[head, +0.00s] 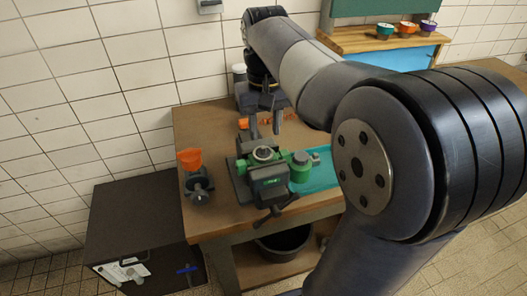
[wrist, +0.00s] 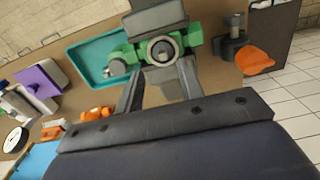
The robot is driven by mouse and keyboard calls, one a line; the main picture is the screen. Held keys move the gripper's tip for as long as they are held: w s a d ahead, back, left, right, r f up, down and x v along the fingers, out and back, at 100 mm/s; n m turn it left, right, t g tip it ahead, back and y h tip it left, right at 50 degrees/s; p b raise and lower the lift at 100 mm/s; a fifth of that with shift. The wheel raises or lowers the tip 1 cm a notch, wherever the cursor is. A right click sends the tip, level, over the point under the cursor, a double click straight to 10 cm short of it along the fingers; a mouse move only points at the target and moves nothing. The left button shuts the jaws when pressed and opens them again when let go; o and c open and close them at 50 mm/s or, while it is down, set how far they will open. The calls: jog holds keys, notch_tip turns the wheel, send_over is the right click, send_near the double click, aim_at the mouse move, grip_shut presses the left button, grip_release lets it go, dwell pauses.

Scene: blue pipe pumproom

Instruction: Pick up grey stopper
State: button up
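My gripper (head: 264,124) is above the workbench, behind a grey-and-green vise assembly (head: 268,178). Its two fingers are apart with nothing between them; the wrist view shows the open gripper (wrist: 158,85) too. A green pipe fitting (wrist: 160,46) sits in the vise, with a round grey ring in its middle. A small grey metal end piece (wrist: 116,68) sticks out at the fitting's left, over the teal tray; it also shows in the head view (head: 314,158). I cannot tell for certain which grey piece is the stopper.
A teal tray (wrist: 85,54) lies beside the vise. An orange-topped dark fixture (head: 197,186) stands at the bench's left end. An orange part (wrist: 95,114) lies near my gripper. A dark cabinet (head: 125,222) stands left of the bench. My arm hides the bench's right part.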

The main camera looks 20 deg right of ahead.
aim_at(264, 148)
jog(key=f, duration=0.4)
jog(key=shift+s+a+f, duration=0.25)
jog(key=shift+f, duration=0.15)
jog(key=shift+c, duration=0.5)
grip_shut()
